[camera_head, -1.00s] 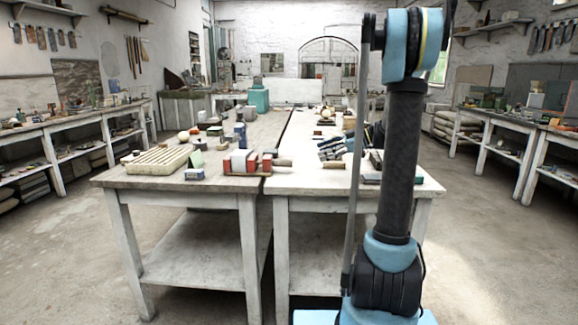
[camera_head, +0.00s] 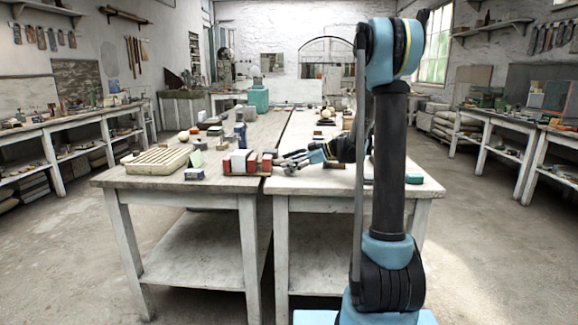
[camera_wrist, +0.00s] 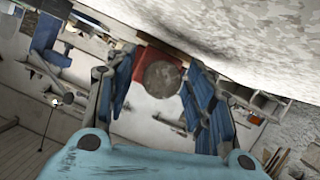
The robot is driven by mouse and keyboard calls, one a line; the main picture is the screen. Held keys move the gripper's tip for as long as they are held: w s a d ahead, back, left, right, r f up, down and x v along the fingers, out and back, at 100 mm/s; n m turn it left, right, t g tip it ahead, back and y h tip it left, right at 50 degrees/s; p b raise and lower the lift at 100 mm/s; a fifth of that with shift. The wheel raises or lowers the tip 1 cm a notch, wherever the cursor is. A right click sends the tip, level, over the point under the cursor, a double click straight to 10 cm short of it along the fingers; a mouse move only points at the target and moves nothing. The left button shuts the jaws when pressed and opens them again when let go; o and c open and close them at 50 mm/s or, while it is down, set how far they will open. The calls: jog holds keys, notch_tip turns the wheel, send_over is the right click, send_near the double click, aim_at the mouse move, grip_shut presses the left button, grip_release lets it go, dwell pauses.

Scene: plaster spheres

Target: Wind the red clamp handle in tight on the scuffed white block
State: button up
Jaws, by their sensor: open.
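The scuffed white block (camera_head: 239,160) sits between the red jaws of the clamp (camera_head: 254,163), near the front of the table. The clamp's handle lies on its right side, mostly hidden by my gripper in the head view. My gripper (camera_head: 290,160) is open and points left at the handle. In the wrist view a round brownish end (camera_wrist: 162,78), apparently the handle seen end-on, lies between my fingers (camera_wrist: 160,92), with a red clamp part (camera_wrist: 145,62) behind it. I cannot tell whether the fingers touch it. The block is not clear in the wrist view.
The front right tabletop (camera_head: 310,183) is largely clear.

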jog(key=shift+a+f, duration=0.1)
jog(key=shift+a, duration=0.15)
jog(key=c, duration=1.1)
jog(key=shift+o, duration=0.2)
jog(key=shift+w+m, duration=0.1)
jog(key=shift+m, duration=0.2)
jog(key=shift+w+m+g, duration=0.15)
jog(key=shift+m+g, duration=0.75)
jog(key=shift+m, duration=0.3)
jog(key=shift+w+m+g+y, duration=0.1)
jog(key=shift+m+g+y, duration=0.2)
jog(key=shift+m+g, duration=1.15)
jog(key=shift+m+t, duration=0.25)
jog(key=shift+m, duration=0.1)
